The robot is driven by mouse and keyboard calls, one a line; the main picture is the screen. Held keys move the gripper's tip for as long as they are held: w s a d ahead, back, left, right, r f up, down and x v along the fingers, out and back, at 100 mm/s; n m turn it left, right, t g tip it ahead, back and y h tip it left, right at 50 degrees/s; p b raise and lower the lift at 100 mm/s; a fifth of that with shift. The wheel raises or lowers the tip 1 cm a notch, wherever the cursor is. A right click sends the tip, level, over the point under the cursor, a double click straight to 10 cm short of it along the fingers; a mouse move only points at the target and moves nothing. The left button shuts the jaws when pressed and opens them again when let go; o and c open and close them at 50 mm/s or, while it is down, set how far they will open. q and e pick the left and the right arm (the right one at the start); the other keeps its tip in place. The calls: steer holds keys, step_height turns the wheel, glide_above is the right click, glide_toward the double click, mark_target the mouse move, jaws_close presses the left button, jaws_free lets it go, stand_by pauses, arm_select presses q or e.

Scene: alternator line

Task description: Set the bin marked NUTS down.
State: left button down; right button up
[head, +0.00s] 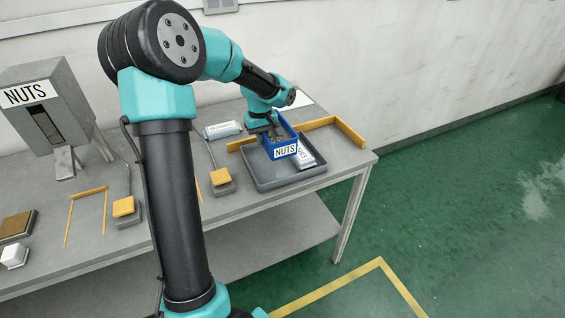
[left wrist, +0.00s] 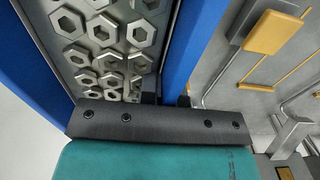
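The blue bin marked NUTS (head: 284,152) is over the grey tray (head: 262,184) at the right end of the table in the head view. My left gripper (head: 268,131) is at the bin's back rim. In the left wrist view the bin (left wrist: 182,45) holds several metal hex nuts (left wrist: 110,45). There the dark fingertips of my left gripper (left wrist: 167,99) sit on either side of one blue wall, shut on it. I cannot tell whether the bin's underside touches the tray. My right gripper is not in view.
A white packet (head: 304,158) lies in the tray beside the bin. Yellow rails (head: 335,122) run behind the tray. Another packet (head: 222,130) and a yellow-topped pedestal (head: 220,178) stand left. A grey NUTS dispenser (head: 60,100) is at far left.

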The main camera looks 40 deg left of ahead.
arm_select(q)
steer(key=shift+s+a+r, duration=0.1)
steer(key=shift+s+a, duration=0.25)
steer(key=shift+s, duration=0.1)
glide_above(261, 168)
steer(key=shift+f, duration=3.15)
steer(key=shift+f, duration=1.85)
steer(key=shift+f, duration=0.15)
steer(key=c, duration=1.3)
jaws_free()
steer(key=shift+c, duration=0.2)
